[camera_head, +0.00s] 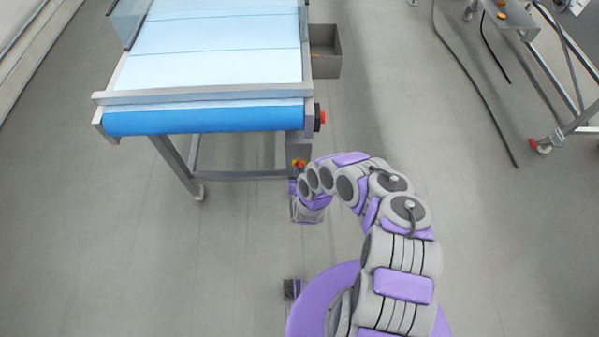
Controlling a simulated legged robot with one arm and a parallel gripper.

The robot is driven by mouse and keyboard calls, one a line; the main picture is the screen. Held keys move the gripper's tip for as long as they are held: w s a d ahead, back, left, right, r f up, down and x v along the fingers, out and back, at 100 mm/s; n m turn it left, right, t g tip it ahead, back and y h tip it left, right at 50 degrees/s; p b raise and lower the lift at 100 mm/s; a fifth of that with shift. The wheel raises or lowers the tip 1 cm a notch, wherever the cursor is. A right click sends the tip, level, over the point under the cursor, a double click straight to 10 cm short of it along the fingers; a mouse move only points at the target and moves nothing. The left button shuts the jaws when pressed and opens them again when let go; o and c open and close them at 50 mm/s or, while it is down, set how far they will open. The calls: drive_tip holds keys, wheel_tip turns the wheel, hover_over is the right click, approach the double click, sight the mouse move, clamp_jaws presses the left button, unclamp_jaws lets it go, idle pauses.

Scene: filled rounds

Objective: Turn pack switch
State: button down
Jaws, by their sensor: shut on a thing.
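The pack switch appears to be the small red and yellow part (299,163) on a grey box below the right front corner of the conveyor. My arm, grey and purple, reaches up from the bottom right and bends down to the left. My gripper (296,188) is at the arm's far end, just below the red and yellow part and close against it. It is shut on the switch as far as I can tell. The fingertips are small and partly hidden, so the knob's angle cannot be read.
The conveyor (205,70) has a blue belt and metal legs. A red button (321,117) sticks out of its right side. A grey open bin (326,66) stands beside it. A wheeled frame (555,100) with hanging cables is at the upper right. The floor between is clear.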

drive_tip(key=shift+s+d+f+m+y+b, duration=0.1)
drive_tip(key=shift+d+m+y+b, duration=0.1)
drive_tip(key=shift+m+y, duration=0.6)
drive_tip(key=shift+d+f+m+y+b, duration=0.1)
drive_tip(key=shift+d+m+y+b, duration=0.1)
drive_tip(key=shift+m+y, duration=0.6)
drive_tip(key=shift+m, duration=0.3)
drive_tip(key=c, duration=1.1)
unclamp_jaws()
drive_tip(key=shift+r, duration=0.1)
drive_tip(key=shift+c, duration=0.2)
drive_tip(key=p+v, duration=0.4)
drive_tip(key=v, duration=1.3)
drive_tip(key=shift+s+a, duration=0.25)
